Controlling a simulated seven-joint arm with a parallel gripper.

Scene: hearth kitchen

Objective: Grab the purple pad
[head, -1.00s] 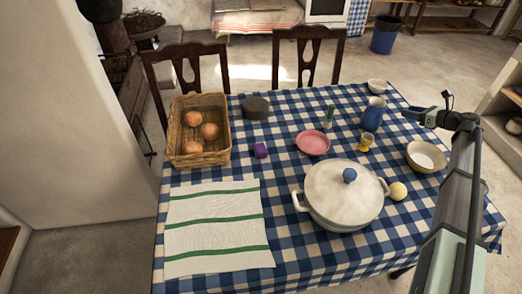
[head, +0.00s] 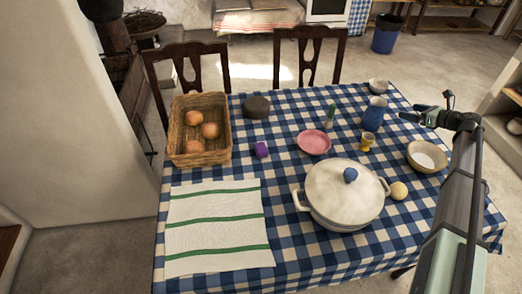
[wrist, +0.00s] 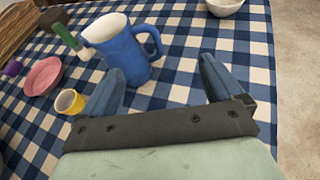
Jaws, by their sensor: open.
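The purple pad (head: 261,150) is a small purple block lying on the checked tablecloth, between the wicker basket and the pink plate. It also shows at the left edge of the wrist view (wrist: 12,68), partly cut off. My gripper (head: 404,116) is at the right side of the table, raised above the cloth and well apart from the pad. In the wrist view my gripper (wrist: 160,85) has its two blue fingers spread wide, with nothing between them but cloth behind.
A blue pitcher (head: 374,114), a yellow cup (head: 366,142), a green-topped object (head: 330,116) and a pink plate (head: 313,142) stand between my gripper and the pad. A large lidded pot (head: 335,205) stands in front. The basket (head: 178,150) holds buns. Cloth around the pad is clear.

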